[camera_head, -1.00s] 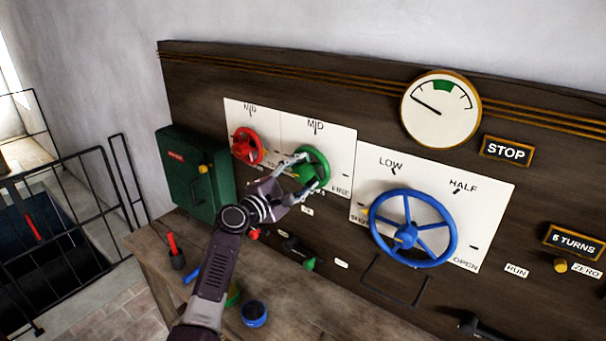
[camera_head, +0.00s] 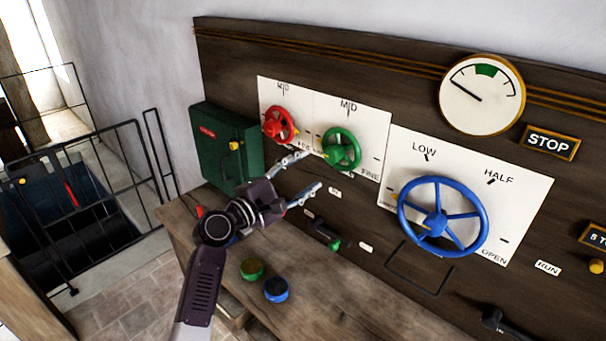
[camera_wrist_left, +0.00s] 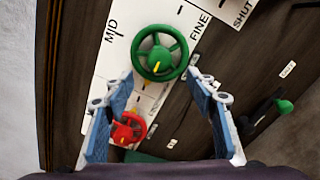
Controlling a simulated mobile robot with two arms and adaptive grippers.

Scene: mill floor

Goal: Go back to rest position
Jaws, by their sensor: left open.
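My left gripper (camera_head: 311,174) is open and empty in front of the panel, just below and left of the green handwheel (camera_head: 341,149). In the left wrist view the fingers of the gripper (camera_wrist_left: 163,115) stand apart, with the green wheel (camera_wrist_left: 160,53) beyond them and clear of both. The red handwheel (camera_head: 280,125) is left of the green one; in the left wrist view it (camera_wrist_left: 128,130) shows between the fingers, further off. The blue handwheel (camera_head: 442,218) stands to the right, away from the gripper. My right gripper is not in view.
A green box (camera_head: 226,147) is mounted at the panel's left end. A wooden bench (camera_head: 320,290) below carries a green pot (camera_head: 252,269) and a blue pot (camera_head: 276,290). A lever with a green end (camera_head: 328,236) sticks out below the dials. A black railing (camera_head: 85,200) is at far left.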

